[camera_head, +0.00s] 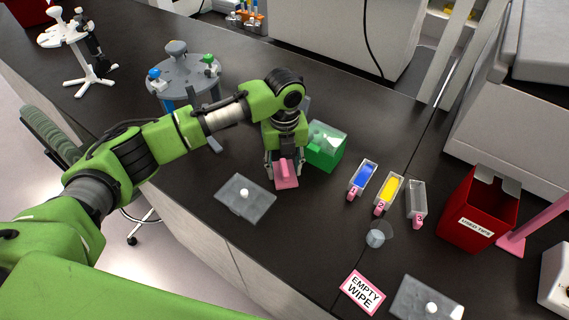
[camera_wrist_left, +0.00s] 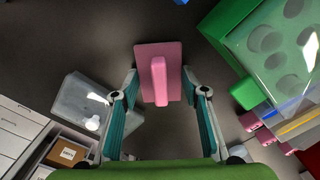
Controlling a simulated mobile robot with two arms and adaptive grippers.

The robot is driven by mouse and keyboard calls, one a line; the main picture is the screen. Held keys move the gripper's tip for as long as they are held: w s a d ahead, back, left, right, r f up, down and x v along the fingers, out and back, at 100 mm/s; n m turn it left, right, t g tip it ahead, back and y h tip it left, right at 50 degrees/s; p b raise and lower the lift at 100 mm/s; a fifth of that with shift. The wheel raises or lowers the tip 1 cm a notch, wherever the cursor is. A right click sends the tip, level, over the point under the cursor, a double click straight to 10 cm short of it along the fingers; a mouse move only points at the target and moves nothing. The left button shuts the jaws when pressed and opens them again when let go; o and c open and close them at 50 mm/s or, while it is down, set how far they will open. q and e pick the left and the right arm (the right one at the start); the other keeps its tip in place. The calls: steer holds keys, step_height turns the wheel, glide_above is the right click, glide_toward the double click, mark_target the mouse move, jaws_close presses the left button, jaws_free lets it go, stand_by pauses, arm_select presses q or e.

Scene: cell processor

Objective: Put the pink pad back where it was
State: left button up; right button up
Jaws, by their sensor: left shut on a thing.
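The pink pad (camera_head: 286,173) is a flat plate with a raised pink grip. My left gripper (camera_head: 284,165) is shut on it and holds it over the black bench, between the green box and a clear lid. I cannot tell whether the pad touches the bench. My right gripper is not in view.
A green box (camera_head: 326,148) stands just right of the pad. A clear lid with a white knob (camera_head: 245,199) lies at the lower left. Troughs of blue (camera_head: 362,178) and yellow (camera_head: 388,192) liquid and a red bin (camera_head: 478,208) stand further right. A grey carousel (camera_head: 184,76) stands behind.

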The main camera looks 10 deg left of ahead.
mark_target(285, 167)
arm_select(q)
steer(key=shift+f, duration=0.2)
steer(key=o, duration=1.6)
step_height(285, 167, up, 12)
steer(key=b, duration=0.3)
steer(key=shift+r, duration=0.2)
